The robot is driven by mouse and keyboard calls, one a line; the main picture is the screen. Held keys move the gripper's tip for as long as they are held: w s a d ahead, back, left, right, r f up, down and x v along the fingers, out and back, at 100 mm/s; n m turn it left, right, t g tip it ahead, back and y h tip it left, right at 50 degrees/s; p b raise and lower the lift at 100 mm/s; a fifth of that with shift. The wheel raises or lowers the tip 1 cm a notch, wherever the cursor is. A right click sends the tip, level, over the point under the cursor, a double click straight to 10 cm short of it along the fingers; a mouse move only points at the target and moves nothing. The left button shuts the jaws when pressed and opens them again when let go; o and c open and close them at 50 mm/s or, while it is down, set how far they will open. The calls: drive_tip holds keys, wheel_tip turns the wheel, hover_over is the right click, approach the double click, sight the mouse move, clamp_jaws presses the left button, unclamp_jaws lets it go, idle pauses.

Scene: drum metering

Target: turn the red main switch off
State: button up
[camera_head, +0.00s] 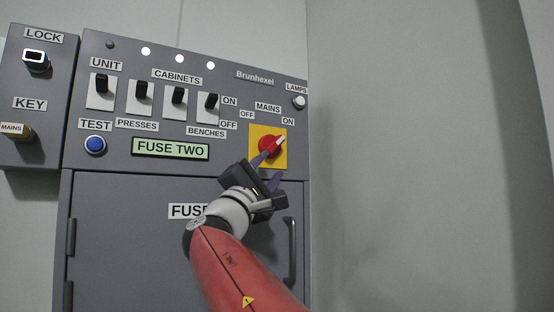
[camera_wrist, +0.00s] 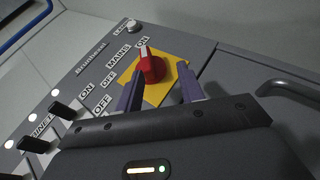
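The red main switch (camera_head: 269,146) is a round knob on a yellow plate (camera_head: 282,161) at the panel's right side. Its white pointer mark points up and right, towards the ON label (camera_head: 288,121); the OFF label (camera_head: 247,115) is at its upper left. My gripper (camera_head: 266,171) is open and empty, just below and in front of the switch. In the wrist view the red knob (camera_wrist: 152,66) stands beyond and between the two spread purple fingers (camera_wrist: 160,88). They appear apart from the knob; exact depth is hard to tell.
Several black toggle switches (camera_head: 141,91) and a blue TEST button (camera_head: 95,144) sit left of the main switch. A white LAMPS button (camera_head: 299,102) is above right. A door handle (camera_head: 290,252) sticks out below. The wall at right (camera_head: 410,150) is clear.

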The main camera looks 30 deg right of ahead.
sight(274, 145)
drive_tip(key=shift+w+a+r+h+p, duration=0.1)
drive_tip(key=shift+a+r+h+p, duration=0.1)
drive_tip(key=shift+r, duration=0.4)
drive_tip(key=shift+a+r+h+p, duration=0.1)
drive_tip(key=shift+a+r, duration=0.05)
drive_tip(key=shift+r, duration=0.4)
drive_tip(key=p+x, duration=0.2)
drive_tip(key=x, duration=0.3)
drive_tip(key=shift+r+p, duration=0.15)
drive_tip(key=shift+p, duration=0.25)
drive_tip(key=shift+p+x, duration=0.3)
drive_tip(key=shift+x, duration=0.5)
drive_tip(key=shift+w, duration=0.1)
drive_tip(key=shift+c, duration=0.5)
clamp_jaws()
